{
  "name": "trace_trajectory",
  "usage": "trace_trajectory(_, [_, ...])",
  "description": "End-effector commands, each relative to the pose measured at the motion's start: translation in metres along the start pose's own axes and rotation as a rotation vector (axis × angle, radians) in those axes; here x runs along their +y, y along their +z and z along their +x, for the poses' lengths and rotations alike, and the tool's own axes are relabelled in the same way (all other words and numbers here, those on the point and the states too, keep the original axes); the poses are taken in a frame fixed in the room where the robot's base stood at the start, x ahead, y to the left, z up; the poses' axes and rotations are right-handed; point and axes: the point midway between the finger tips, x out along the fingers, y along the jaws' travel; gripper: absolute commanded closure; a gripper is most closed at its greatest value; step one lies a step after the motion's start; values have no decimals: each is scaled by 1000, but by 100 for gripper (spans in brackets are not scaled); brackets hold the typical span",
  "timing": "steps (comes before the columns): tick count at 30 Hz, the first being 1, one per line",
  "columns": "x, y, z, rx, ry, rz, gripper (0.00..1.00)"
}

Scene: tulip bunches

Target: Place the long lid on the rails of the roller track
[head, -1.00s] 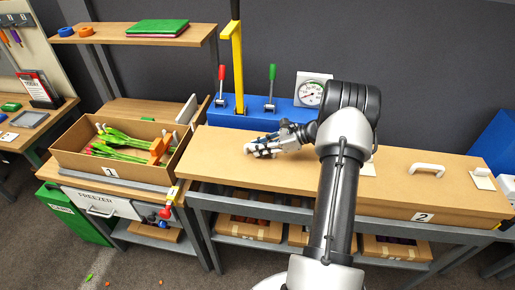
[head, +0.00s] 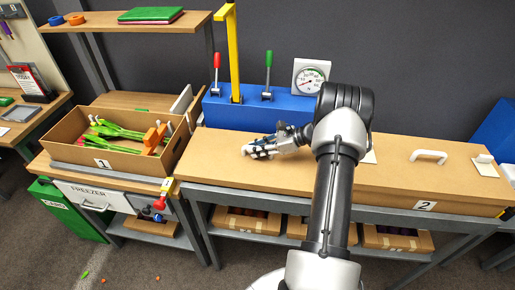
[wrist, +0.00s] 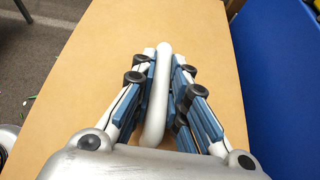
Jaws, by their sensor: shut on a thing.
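The long lid (head: 225,160) is a wide tan board lying lengthwise along the grey track frame (head: 290,196) on the right. A white bar handle (head: 429,156) stands toward its right end. My gripper (head: 262,149) is over the lid's left part. The wrist view shows my gripper (wrist: 160,88) shut on a second white bar handle (wrist: 156,110) on the lid (wrist: 110,40). My arm hides part of the lid's middle. Any rollers are hidden under the lid, and I cannot tell whether its left end touches the rails.
An open box marked 1 (head: 68,138) with tulips stands just left of the lid's end. A blue unit (head: 225,112) with levers, a yellow post (head: 234,50) and a gauge (head: 309,78) stands close behind the lid. Boxes (head: 248,221) sit on the shelf below.

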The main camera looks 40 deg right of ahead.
Motion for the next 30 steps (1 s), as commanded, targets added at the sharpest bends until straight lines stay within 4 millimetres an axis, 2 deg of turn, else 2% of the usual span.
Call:
trace_trajectory(23, [0, -9, 5, 0, 0, -1, 100])
trace_trajectory(24, [0, -9, 5, 0, 0, -1, 85])
trace_trajectory(30, [0, -9, 5, 0, 0, -1, 71])
